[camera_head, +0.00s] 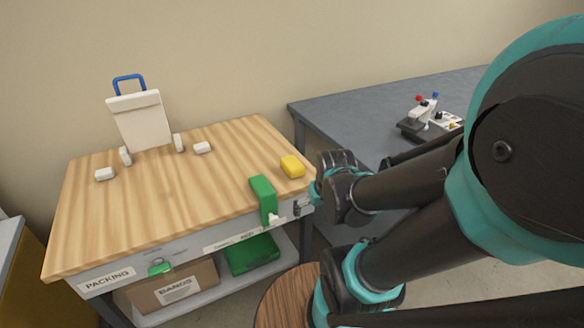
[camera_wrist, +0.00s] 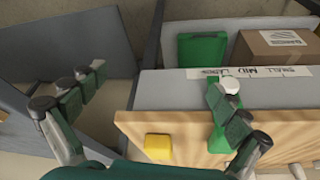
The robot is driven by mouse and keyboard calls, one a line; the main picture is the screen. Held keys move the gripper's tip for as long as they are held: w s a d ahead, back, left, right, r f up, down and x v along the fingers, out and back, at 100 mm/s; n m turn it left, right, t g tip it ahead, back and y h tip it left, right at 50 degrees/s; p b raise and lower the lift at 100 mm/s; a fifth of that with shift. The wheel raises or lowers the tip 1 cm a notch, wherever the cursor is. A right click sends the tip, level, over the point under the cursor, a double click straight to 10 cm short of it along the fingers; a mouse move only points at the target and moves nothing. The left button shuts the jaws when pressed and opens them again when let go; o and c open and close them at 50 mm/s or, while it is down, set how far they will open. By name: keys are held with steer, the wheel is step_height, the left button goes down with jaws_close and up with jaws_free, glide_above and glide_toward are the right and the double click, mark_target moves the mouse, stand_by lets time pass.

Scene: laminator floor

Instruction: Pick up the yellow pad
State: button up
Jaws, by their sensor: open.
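The yellow pad (camera_head: 292,166) lies on the wooden tabletop near its right edge. In the wrist view the yellow pad (camera_wrist: 158,147) shows low in the middle, with bare wood around it. My gripper (camera_wrist: 160,88) is open, with its fingers spread wide to the left and right and nothing between them. The pad sits between the finger bases in that view, apart from both fingers. In the head view my arm reaches in from the right, and its end is beside the table's right edge, close to the pad. The fingertips are hard to make out there.
A green clamp-like piece (camera_head: 262,190) with a white knob hangs over the front edge, left of the pad. My right finger overlaps it in the wrist view. White blocks and a white board (camera_head: 140,120) stand farther back. A grey table (camera_head: 360,110) is to the right.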

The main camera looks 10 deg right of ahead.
steer(key=w+a+r+m+g+h, duration=0.1)
steer(key=w+a+r+m, duration=0.15)
steer(key=w+r, duration=0.2)
steer(key=w+a+r+m+g+h, duration=0.1)
steer(key=w+r+m, duration=0.25)
steer(key=w, duration=0.25)
steer(key=m+h, duration=0.4)
steer(key=m, duration=0.4)
glide_toward(292, 163)
steer(key=x, duration=0.5)
steer(key=shift+w, duration=0.3)
steer(key=shift+x, duration=2.7)
steer(key=shift+s+f, duration=0.1)
steer(key=shift+s, duration=0.1)
steer(key=c, duration=1.3)
step_height(292, 163, up, 20)
